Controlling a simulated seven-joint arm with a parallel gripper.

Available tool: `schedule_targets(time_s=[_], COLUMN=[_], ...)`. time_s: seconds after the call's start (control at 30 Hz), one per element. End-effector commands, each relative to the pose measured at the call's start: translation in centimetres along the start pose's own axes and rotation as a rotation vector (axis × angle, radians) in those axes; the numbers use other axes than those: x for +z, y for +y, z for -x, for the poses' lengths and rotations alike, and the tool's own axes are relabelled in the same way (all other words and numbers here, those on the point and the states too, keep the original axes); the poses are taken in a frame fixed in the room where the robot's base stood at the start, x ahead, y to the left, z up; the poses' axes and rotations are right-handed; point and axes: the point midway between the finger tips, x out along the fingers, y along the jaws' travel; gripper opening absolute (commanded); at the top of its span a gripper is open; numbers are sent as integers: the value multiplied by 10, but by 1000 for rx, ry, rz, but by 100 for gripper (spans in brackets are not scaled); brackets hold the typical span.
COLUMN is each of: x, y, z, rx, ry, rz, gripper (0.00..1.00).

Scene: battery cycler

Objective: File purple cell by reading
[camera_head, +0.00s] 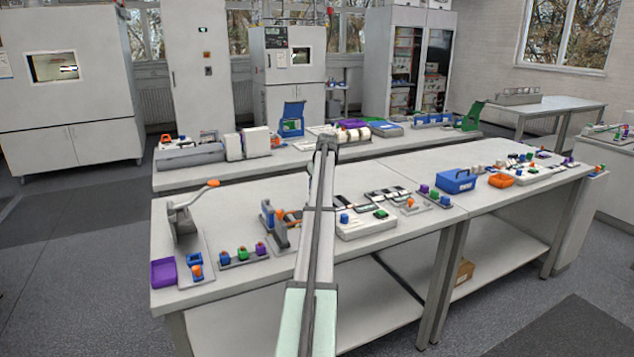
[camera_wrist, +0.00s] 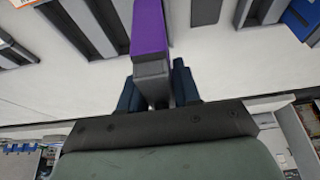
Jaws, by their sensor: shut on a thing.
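In the wrist view my gripper (camera_wrist: 157,84) is shut on a purple cell (camera_wrist: 150,30). The cell is long and box-like, with a purple upper part and a grey part between the dark blue fingers. It is held over a pale surface, and its far end runs out of the picture. In the head view my arm reaches from the near edge over the front bench (camera_head: 375,245) toward the back bench. The held cell and the fingers cannot be made out there.
A purple tray (camera_head: 163,273) lies at the front bench's left end. A blue bin (camera_head: 457,181) and an orange tray (camera_head: 502,180) stand right of centre. Small racks with coloured knobs line the front edge. In the wrist view, dark grey slotted parts (camera_wrist: 88,28) lie near the cell.

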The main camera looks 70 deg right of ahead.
Motion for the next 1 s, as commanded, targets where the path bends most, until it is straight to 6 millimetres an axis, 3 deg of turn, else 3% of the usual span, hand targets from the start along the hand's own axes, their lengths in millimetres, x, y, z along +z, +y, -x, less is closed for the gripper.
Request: schedule_targets(time_s=[0.6, 1.0], x=[18, 20], y=[0, 0], z=[-42, -49], rx=[0, 1], ry=[1, 2], rz=[0, 0], gripper=[0, 0])
